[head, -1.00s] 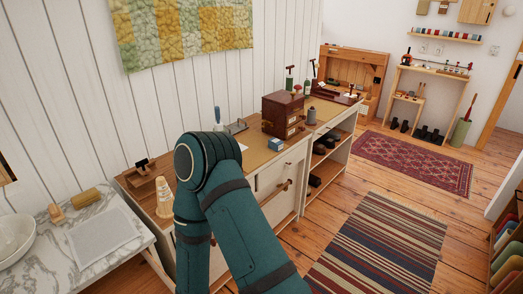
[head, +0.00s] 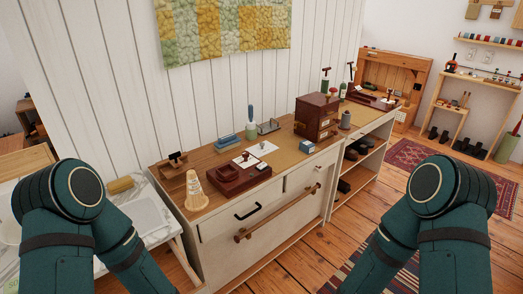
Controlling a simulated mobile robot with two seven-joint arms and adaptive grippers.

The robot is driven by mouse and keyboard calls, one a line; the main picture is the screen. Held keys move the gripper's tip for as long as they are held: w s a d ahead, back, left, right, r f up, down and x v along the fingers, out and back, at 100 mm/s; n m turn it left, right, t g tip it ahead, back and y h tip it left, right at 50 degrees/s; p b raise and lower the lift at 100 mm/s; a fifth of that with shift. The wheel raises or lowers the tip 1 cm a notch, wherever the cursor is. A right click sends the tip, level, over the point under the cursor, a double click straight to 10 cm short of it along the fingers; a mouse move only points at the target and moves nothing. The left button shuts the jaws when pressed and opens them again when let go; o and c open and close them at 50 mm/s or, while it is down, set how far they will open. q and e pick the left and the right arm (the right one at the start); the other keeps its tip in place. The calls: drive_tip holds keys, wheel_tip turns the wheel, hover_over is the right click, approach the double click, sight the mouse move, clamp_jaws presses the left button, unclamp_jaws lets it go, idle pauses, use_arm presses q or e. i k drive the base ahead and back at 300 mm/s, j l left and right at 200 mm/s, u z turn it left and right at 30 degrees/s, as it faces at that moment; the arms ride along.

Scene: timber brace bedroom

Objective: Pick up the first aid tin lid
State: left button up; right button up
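I cannot make out a first aid tin or its lid for certain in the head view. Small items stand on the long wooden-topped sideboard (head: 222,158), among them a small blue box (head: 307,146) near the front edge and a blue block-like item (head: 228,140) at the back. Neither shows markings I can read. My two teal arms frame the view at lower left and lower right. Both grippers are out of view, so what they hold is hidden.
The sideboard also bears a dark red tray (head: 226,184), a pale cone (head: 195,190) and a brown drawer chest (head: 317,116). A marble-topped table (head: 160,232) adjoins its left end.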

sight(260, 149)
drive_tip(key=u, duration=1.8)
drive_tip(key=l+u, duration=0.1)
drive_tip(key=l, duration=0.95)
drive_tip(key=l+u, duration=0.15)
drive_tip(key=l, duration=0.9)
drive_tip(key=k+l+u, duration=0.1)
drive_tip(key=l, duration=0.9)
